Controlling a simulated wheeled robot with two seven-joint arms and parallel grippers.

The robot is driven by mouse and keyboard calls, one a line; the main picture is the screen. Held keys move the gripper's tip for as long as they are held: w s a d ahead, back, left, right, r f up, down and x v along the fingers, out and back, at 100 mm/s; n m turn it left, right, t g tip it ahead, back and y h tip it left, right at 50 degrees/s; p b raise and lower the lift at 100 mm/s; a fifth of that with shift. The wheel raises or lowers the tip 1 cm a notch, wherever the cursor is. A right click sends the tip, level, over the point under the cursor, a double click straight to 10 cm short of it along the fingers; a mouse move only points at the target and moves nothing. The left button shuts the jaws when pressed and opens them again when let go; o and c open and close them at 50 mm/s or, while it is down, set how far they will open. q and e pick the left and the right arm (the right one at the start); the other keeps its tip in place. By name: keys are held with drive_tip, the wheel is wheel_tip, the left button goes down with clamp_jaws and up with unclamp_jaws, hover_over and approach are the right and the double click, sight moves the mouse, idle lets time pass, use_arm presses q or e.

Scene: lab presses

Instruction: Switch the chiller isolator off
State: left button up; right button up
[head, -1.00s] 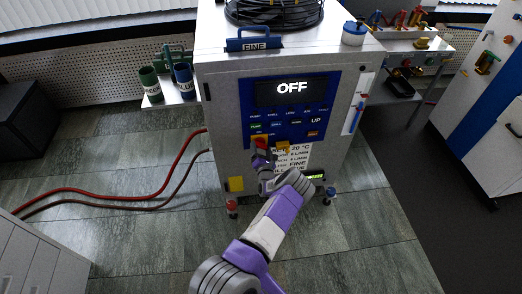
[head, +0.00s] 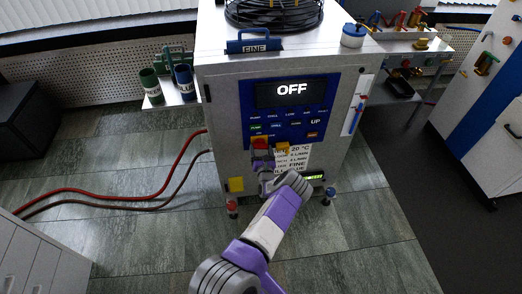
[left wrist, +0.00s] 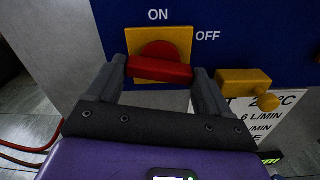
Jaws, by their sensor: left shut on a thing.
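The chiller isolator is a red rotary handle (left wrist: 160,70) on a yellow square plate (left wrist: 181,40), on the blue panel of the chiller (head: 225,110). ON is printed above the plate and OFF at its right. In the left wrist view the red bar lies crosswise, about level. In the head view the red handle (head: 260,143) shows just above my gripper. My left gripper (left wrist: 160,78) is shut on the red handle, one finger at each end of the bar. The chiller display (head: 291,90) reads OFF. My right gripper is not in view.
A yellow lever (left wrist: 243,82) sticks out just right of the isolator, close to my right-hand finger. A label sheet (head: 294,158) is below it. Red and dark hoses (head: 110,192) run from the chiller's left side across the floor.

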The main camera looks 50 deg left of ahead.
use_arm(q)
drive_tip(key=shift+n, duration=1.1)
drive_tip(key=o, duration=0.9)
drive_tip(key=shift+o, duration=0.2)
drive_tip(key=shift+d+p, duration=0.1)
drive_tip(key=shift+p, duration=0.2)
drive_tip(key=p+v, duration=0.2)
drive_tip(key=v, duration=0.5)
drive_tip(key=shift+s, duration=0.2)
drive_tip(key=shift+d, duration=0.15)
